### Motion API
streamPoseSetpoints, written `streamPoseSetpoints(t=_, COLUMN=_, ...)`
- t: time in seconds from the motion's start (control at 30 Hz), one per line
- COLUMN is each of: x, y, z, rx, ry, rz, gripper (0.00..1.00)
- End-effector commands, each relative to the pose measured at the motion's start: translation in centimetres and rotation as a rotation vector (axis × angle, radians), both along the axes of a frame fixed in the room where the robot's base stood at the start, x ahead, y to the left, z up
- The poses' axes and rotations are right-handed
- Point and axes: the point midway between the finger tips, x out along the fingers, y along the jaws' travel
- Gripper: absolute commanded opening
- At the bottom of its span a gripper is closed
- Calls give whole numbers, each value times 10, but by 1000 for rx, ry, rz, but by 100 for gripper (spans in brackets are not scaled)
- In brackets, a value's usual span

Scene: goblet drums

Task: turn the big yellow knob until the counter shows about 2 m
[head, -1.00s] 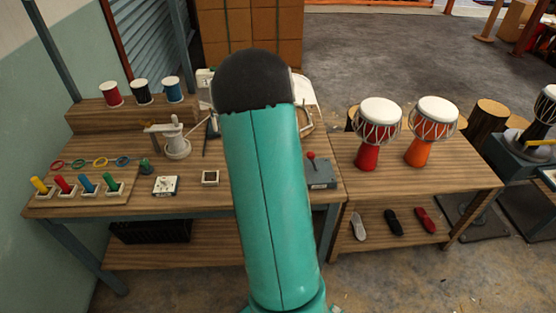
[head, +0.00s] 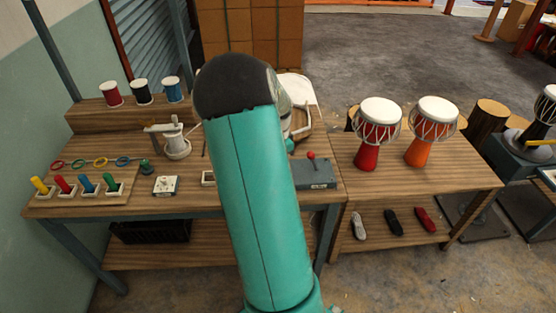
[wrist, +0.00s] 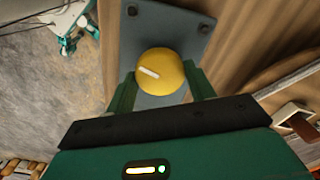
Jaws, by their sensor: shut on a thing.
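The big yellow knob (wrist: 160,72) sits on a grey mounting plate (wrist: 177,25) in the wrist view. A pale pointer mark on its face lies slanted. My gripper (wrist: 161,84) is shut on the knob, with one green finger on each side of it. In the head view my own arm hides the knob and the gripper. I cannot make out a counter reading in either view.
The workbench (head: 75,205) carries thread spools (head: 140,91), coloured pegs (head: 62,184) and a grey box with a red-topped lever (head: 314,172). Two goblet drums (head: 378,130) stand on the lower bench at right. Shoes lie on the shelf below.

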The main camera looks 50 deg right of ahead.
Motion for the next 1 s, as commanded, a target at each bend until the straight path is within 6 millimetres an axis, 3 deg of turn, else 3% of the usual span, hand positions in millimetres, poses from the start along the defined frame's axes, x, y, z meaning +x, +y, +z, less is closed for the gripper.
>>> streamPoseSetpoints(t=0.43, x=0, y=0, z=-1, rx=0, ry=1, rz=-10, gripper=31)
streamPoseSetpoints(t=0.47, x=0, y=0, z=-1, rx=0, ry=1, rz=-10, gripper=60)
streamPoseSetpoints(t=0.53, x=0, y=0, z=0, rx=0, ry=1, rz=-10, gripper=73)
streamPoseSetpoints(t=0.87, x=0, y=0, z=1, rx=0, ry=0, rz=-9, gripper=75)
streamPoseSetpoints(t=1.0, x=1, y=0, z=14, rx=-1, ry=-2, rz=-9, gripper=75)
